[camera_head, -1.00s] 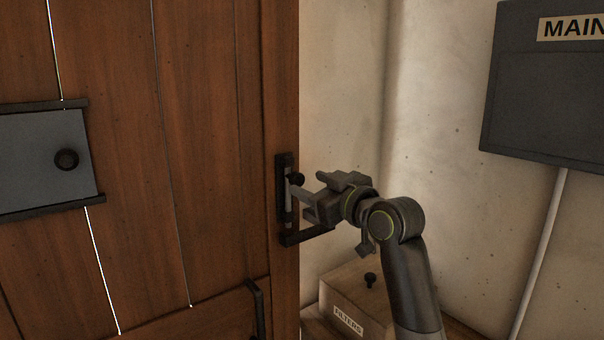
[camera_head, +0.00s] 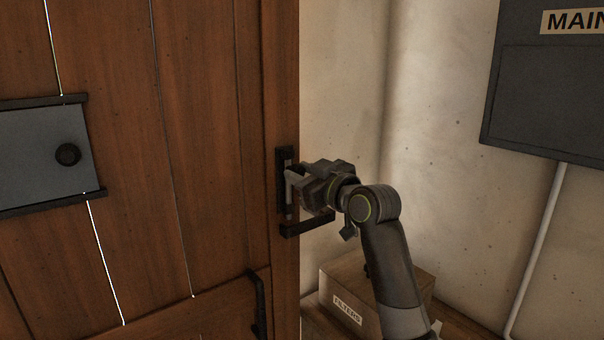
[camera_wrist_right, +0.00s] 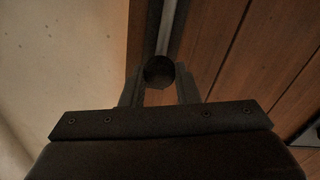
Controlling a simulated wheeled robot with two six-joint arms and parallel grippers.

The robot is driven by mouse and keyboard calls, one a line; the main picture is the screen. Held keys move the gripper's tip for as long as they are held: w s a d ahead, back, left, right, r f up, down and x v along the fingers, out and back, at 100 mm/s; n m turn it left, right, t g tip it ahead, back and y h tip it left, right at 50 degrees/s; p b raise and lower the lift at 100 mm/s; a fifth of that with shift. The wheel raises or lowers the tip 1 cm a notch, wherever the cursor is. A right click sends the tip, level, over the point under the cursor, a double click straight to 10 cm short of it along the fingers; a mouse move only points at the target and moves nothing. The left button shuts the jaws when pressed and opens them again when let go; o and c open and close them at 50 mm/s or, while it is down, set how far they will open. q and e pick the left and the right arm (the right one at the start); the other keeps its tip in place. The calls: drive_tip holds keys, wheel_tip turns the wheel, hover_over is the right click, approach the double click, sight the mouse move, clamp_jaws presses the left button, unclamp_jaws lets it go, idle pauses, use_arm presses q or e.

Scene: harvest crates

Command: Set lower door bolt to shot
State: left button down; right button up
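The door bolt (camera_head: 281,160) is a dark upright fitting with a pale rod near the right edge of the brown plank door (camera_head: 210,150). My right gripper (camera_head: 297,187) is at the bolt, reaching in from the right. In the right wrist view, the round dark bolt knob (camera_wrist_right: 158,70) sits between the two fingertips, which lie close against its sides. The pale rod (camera_wrist_right: 166,30) runs up beyond the knob. The gripper hides the knob in the head view, and I cannot tell the rod's end position. My left gripper is out of view.
A grey panel with a knob (camera_head: 45,158) is on the door at left. A box labelled FILTERS (camera_head: 347,308) stands below my right arm. A dark wall cabinet (camera_head: 550,100) hangs at right.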

sight(290, 189)
clamp_jaws()
wheel_tip(290, 189, down, 5)
drive_tip(key=b, duration=0.3)
drive_tip(key=shift+f, duration=0.1)
drive_tip(key=o, duration=0.8)
unclamp_jaws()
drive_tip(key=shift+c, duration=0.2)
drive_tip(key=shift+o, duration=0.5)
